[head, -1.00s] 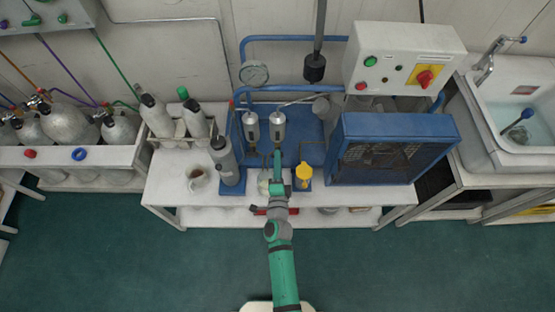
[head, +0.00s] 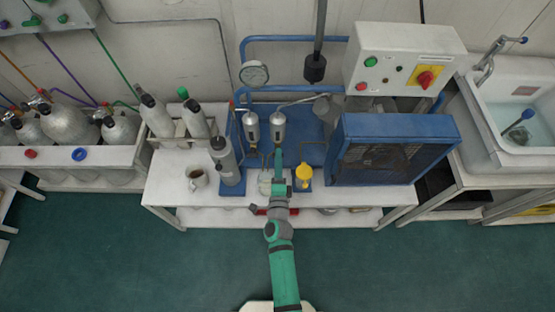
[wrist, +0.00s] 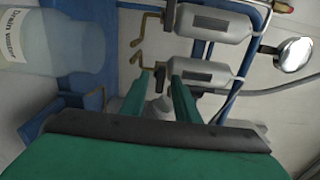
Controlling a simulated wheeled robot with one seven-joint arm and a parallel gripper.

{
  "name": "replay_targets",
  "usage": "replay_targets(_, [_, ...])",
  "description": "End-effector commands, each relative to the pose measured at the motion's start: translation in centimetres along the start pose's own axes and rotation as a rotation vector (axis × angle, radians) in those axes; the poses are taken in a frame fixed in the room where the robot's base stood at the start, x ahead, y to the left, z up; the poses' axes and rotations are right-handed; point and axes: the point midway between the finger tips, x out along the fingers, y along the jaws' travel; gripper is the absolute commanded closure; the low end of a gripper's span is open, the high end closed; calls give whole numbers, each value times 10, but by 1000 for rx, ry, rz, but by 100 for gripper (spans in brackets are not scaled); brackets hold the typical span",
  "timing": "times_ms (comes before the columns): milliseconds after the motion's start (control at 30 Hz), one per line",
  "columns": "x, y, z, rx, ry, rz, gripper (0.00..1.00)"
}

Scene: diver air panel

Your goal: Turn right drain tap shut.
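Two silver cylinders with brass drain taps under them hang on the blue frame; the right cylinder (head: 278,128) is above my gripper (head: 278,155). The wrist view is turned sideways, with the right cylinder (wrist: 202,74) as the lower one. Its right drain tap (wrist: 141,63) has a bent brass handle close to my fingertips. My gripper (wrist: 162,82) is open, with its two green fingers apart near the tap's grey stem; I cannot tell whether they touch it. The left drain tap (wrist: 146,28) shows above it. In the head view my arm and fingers hide the right tap.
A clear bottle labelled "Drain water" (wrist: 65,45) stands beside the taps. A yellow-topped item (head: 304,173) is just right of my gripper, and a grey cylinder (head: 226,160) and mug (head: 197,177) are left. The blue caged unit (head: 385,150) blocks the right side.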

Motion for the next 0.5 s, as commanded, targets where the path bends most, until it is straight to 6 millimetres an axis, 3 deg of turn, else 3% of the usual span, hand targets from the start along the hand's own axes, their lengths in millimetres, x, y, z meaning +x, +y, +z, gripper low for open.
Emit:
replay_targets(267, [-3,0,-2,-1,4,0,72])
replay_targets(500, [-35,1,0,-2,-1,3,72])
